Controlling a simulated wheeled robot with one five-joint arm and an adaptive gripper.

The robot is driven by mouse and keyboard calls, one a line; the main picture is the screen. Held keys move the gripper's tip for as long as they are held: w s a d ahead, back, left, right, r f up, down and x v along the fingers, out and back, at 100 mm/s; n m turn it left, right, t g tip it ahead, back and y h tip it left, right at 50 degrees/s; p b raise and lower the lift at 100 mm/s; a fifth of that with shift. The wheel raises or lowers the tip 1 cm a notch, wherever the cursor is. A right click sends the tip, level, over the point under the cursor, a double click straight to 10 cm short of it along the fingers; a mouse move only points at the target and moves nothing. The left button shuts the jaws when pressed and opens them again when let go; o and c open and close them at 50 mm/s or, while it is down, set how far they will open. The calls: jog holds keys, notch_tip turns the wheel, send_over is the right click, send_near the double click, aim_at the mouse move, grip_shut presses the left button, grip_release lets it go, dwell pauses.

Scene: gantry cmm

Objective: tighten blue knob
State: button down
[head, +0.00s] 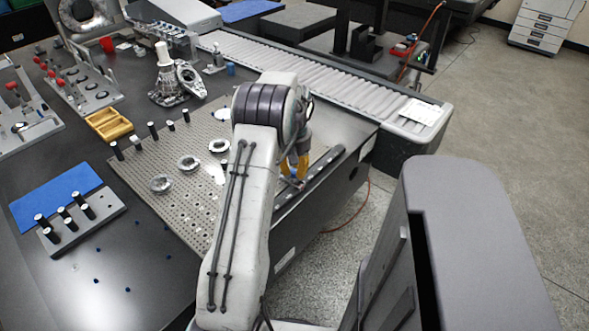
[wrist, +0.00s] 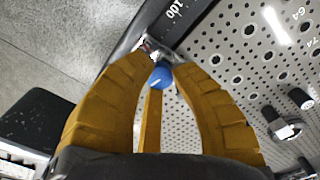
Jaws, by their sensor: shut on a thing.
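The blue knob (wrist: 161,76) shows in the wrist view as a small rounded blue piece between the yellow fingertips of my gripper (wrist: 158,66). The fingers converge around it and are shut on it. A small metal fitting (wrist: 148,48) is just beyond the knob, at the edge of the perforated plate. In the head view my gripper (head: 292,180) points down at the plate's right edge, beside a dark rail. My arm and the fingers hide the knob there. I cannot tell how far the knob is turned.
The perforated plate (head: 180,207) carries several metal rings and black posts to the left. The dark rail (head: 322,172) runs along its right edge. A roller conveyor (head: 330,80) lies behind. A blue mat (head: 55,195) and a block with black pegs (head: 85,222) are at the left.

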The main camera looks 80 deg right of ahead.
aim_at(295, 171)
jog(key=shift+f+m, duration=0.1)
jog(key=shift+m, duration=1)
jog(key=c, duration=1)
grip_release()
notch_tip(295, 171, up, 12)
jog(key=shift+r, duration=0.1)
